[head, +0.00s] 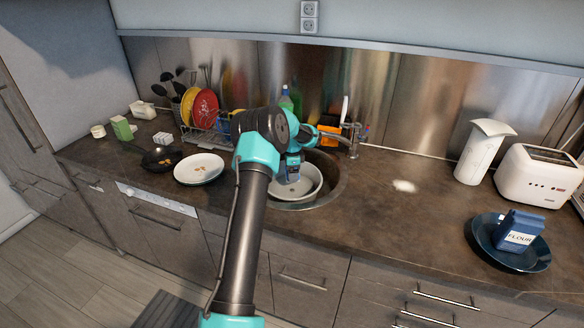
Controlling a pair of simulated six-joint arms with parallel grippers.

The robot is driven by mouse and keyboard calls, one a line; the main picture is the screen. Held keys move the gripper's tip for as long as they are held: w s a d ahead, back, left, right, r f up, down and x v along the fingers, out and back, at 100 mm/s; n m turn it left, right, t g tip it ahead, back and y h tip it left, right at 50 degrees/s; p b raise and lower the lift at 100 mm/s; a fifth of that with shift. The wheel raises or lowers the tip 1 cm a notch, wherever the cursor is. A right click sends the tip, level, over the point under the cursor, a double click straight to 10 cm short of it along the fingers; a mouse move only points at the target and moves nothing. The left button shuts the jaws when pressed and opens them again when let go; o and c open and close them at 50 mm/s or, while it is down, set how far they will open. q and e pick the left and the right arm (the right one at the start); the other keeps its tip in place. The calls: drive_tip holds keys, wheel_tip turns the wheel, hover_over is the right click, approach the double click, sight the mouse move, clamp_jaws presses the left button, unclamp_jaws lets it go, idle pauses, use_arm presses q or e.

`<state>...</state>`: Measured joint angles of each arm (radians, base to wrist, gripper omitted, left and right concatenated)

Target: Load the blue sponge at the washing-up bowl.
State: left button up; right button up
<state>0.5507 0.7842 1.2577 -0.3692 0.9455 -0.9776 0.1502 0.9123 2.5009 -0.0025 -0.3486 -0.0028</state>
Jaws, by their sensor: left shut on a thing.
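A white washing-up bowl (313,190) sits in the round metal sink (334,186). My left gripper (290,177) points down at the bowl, over its left part. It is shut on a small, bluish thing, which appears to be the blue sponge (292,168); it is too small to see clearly. My arm and wrist hide the left and back parts of the bowl and sink. I cannot tell whether the held thing touches the bowl. My right gripper is not in view.
The tap (354,140) and an orange item (328,133) stand behind the sink. A dish rack (207,135) with colored plates and a white plate (199,168) are to the left. A blue flour packet (519,230) rests on a blue plate at right. The counter right of the sink is mostly clear.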

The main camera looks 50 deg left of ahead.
use_arm(q)
drive_tip(key=shift+f, duration=1.9)
